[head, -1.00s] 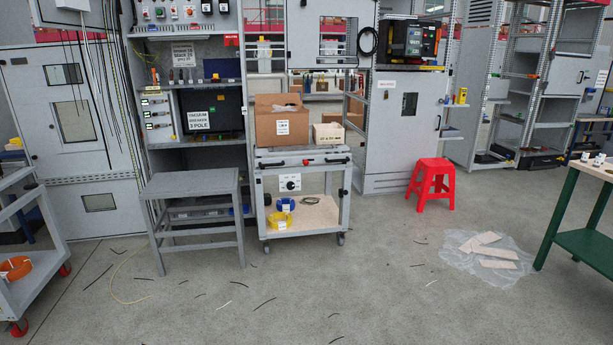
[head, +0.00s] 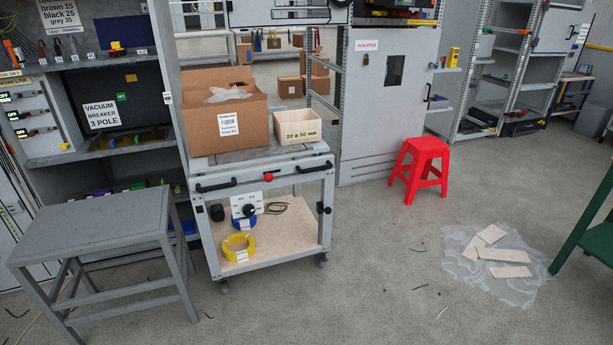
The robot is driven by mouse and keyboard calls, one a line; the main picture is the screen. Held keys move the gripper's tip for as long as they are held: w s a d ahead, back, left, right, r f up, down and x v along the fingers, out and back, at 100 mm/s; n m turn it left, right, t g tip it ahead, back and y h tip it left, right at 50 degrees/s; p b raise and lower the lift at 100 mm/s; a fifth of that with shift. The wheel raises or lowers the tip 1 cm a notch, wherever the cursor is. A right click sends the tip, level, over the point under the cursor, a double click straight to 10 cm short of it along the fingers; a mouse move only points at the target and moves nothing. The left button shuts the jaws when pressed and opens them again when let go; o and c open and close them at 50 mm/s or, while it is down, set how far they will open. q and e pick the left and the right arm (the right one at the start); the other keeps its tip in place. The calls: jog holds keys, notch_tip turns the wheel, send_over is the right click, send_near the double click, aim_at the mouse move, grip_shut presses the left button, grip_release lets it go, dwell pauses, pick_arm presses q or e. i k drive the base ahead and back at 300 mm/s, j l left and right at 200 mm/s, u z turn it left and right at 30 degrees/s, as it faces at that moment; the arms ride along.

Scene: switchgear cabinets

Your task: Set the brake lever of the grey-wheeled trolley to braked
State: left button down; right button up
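The trolley with grey wheels (head: 324,258) stands in the middle of the head view, facing me. Two black handles run along its front top edge, with a small red knob (head: 268,177) between them. Below hangs a white plate (head: 236,201) with a black rotary part (head: 249,211) and small marks too small to read. I cannot tell which of these is the brake lever, or its setting. Its top carries an open cardboard box (head: 222,110) and a smaller box marked 20 x 50 mm (head: 297,128). Neither of my grippers is in view.
A grey bench (head: 95,228) stands close to the trolley's left. Yellow and blue coils (head: 238,246) lie on the lower shelf. Floor before the trolley is clear.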

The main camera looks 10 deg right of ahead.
aim_at(328, 209)
jog(key=i+j+z, duration=0.2)
jog(key=i+z, duration=0.25)
jog(key=i, duration=0.2)
jog(key=i+j+z, duration=0.95)
jog(key=i+j, duration=0.1)
jog(key=i, duration=0.1)
